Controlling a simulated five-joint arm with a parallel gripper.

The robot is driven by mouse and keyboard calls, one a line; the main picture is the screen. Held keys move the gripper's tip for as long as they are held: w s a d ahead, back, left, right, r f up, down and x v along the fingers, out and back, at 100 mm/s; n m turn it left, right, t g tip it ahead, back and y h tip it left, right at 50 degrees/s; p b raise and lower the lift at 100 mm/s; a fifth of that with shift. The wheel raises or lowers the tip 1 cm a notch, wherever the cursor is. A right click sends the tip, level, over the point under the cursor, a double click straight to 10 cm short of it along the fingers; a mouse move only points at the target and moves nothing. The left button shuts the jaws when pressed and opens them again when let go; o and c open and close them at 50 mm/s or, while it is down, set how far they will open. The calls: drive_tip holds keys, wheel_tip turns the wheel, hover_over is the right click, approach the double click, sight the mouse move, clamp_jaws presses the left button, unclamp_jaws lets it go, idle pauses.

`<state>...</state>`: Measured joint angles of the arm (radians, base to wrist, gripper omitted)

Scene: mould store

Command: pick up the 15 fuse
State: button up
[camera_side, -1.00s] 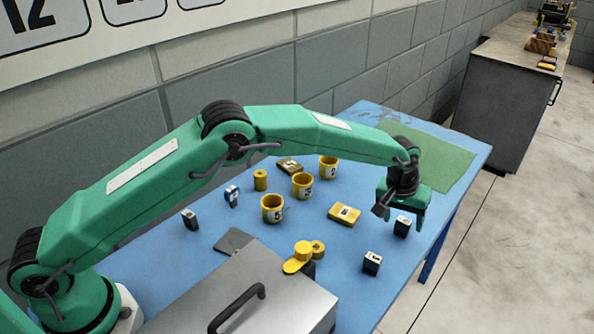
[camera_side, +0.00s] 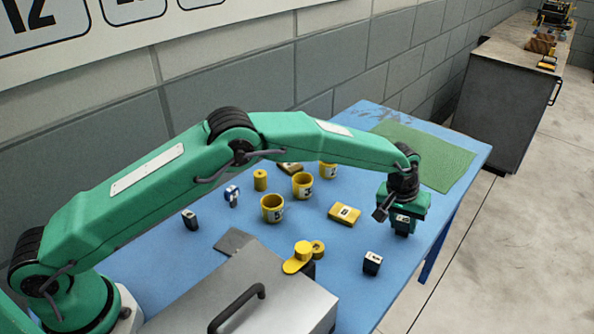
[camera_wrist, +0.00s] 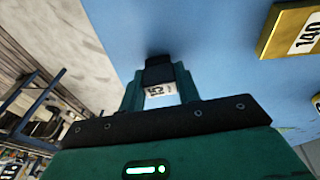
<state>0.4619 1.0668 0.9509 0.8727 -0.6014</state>
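The fuse (camera_side: 402,228), a small black block with a white label, stands upright on the blue table near its right edge. In the wrist view its dark body and white label (camera_wrist: 160,92) sit between my fingers; the label is small and looks like 15, turned. My gripper (camera_side: 402,222) is low over the fuse, with a finger on each side. In the wrist view the fingers (camera_wrist: 160,85) lie close against the fuse with no clear gap, so it looks shut on it. The fuse looks still at table height.
A yellow block (camera_side: 344,214) lies to the left, and another black fuse (camera_side: 372,263) stands in front. Yellow cups (camera_side: 272,208) and more small fuses (camera_side: 190,219) stand further left. A grey metal box (camera_side: 265,290) fills the front. A green mat (camera_side: 440,160) lies behind.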

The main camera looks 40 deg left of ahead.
sight(408, 220)
idle(0.3)
drive_tip(key=shift+v, duration=0.85)
drive_tip(key=r, duration=0.2)
drive_tip(key=shift+d+r, duration=0.3)
drive_tip(key=shift+r, duration=0.1)
drive_tip(key=s+d+r, duration=0.6)
drive_tip(key=s, duration=0.3)
drive_tip(key=shift+s+r, duration=0.25)
drive_tip(key=shift+a, duration=0.15)
